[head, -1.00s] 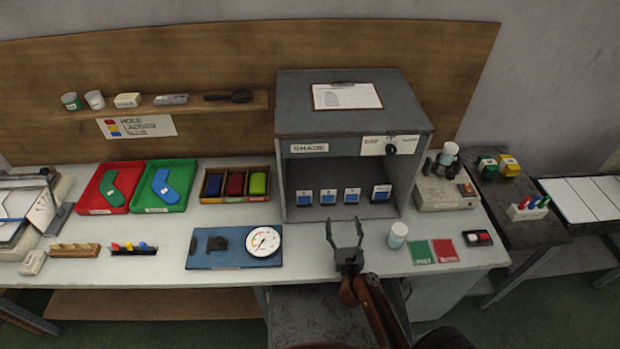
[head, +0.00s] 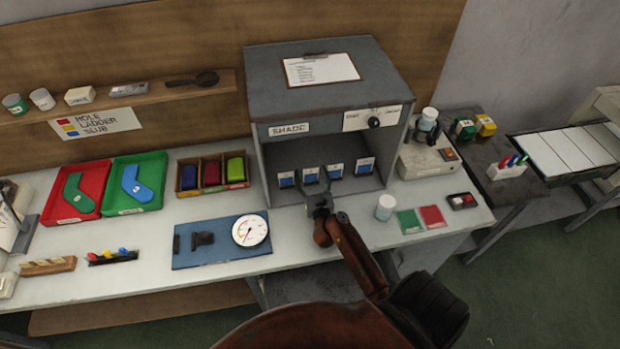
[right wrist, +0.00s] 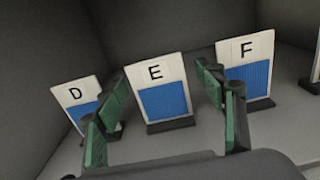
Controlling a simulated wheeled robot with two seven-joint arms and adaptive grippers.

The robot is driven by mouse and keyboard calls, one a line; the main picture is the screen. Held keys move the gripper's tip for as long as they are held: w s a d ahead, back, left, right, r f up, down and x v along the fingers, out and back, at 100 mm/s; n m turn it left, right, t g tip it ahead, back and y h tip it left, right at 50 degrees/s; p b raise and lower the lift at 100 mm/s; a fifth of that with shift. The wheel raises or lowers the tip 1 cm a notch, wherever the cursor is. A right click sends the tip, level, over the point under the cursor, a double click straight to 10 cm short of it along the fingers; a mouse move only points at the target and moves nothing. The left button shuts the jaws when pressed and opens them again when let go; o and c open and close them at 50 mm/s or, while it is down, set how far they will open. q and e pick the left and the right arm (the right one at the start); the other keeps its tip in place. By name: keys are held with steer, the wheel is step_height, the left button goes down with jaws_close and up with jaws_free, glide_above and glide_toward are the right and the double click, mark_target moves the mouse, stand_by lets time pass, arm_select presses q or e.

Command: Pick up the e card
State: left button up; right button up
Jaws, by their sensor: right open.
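The E card (right wrist: 163,97) is white with a black letter E over a blue panel. It stands in a dark base inside the grey shade box (head: 325,75); in the head view it is the second card (head: 310,174) from the left. My right gripper (head: 314,187) is open at the box's front opening. In the right wrist view its green-padded fingers (right wrist: 158,80) show on either side of the E card, which appears between them; I cannot tell whether they touch it. My left gripper is out of view.
The D card (right wrist: 80,97) stands left of the E card and the F card (right wrist: 248,70) right, both close to the fingers. A fourth card (head: 365,167) is farther right. A white-capped jar (head: 385,207) stands outside the box; a gauge board (head: 222,243) lies left.

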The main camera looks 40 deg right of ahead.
steer(key=shift+w, duration=0.1)
steer(key=shift+c, duration=0.7)
steer(key=c, duration=0.9)
steer(key=shift+c, duration=0.2)
